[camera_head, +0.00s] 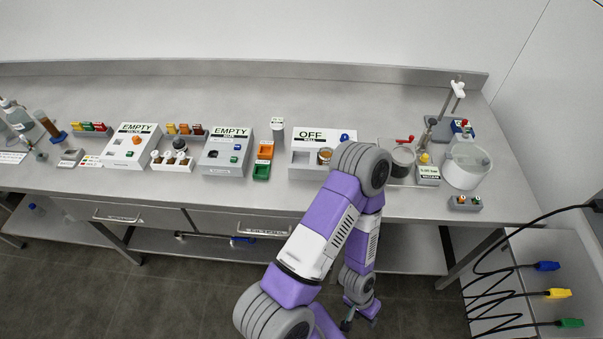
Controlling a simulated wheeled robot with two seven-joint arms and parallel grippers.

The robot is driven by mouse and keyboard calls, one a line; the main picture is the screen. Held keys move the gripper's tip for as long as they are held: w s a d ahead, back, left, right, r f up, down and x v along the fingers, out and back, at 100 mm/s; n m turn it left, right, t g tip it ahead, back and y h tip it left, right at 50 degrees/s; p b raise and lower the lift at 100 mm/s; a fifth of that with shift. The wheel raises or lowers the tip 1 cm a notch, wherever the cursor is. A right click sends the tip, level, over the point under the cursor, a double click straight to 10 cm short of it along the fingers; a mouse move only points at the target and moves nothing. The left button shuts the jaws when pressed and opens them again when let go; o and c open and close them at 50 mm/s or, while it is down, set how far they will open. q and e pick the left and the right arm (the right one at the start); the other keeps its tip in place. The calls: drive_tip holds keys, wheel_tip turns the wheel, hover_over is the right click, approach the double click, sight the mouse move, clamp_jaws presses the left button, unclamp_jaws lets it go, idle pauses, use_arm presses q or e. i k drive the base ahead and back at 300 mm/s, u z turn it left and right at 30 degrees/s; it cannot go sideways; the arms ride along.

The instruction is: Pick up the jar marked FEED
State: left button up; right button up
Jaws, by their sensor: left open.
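No label reading FEED is legible in the head view. A small grey cylinder with a white label (278,134) stands on the bench left of the box marked OFF (312,137); its text is too small to read. A small amber, jar-like item (325,156) sits at the front of the OFF box, close beside my arm in the picture. I cannot tell which, if either, is the FEED jar. My left gripper (348,324) hangs low in front of the bench, below its top, open and apart from all the objects. My right gripper is out of view.
Two boxes marked EMPTY (131,146) (228,151) stand to the left, with orange and green trays (262,171) beside the second. A clear tank (465,167) and a stand (440,128) are at the right. Coloured plugs (557,293) lie on a side table. My arm hides part of the bench front.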

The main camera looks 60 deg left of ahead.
sight(325, 153)
drive_tip(key=k, duration=0.8)
drive_tip(key=u, duration=1.6)
drive_tip(key=i, duration=0.3)
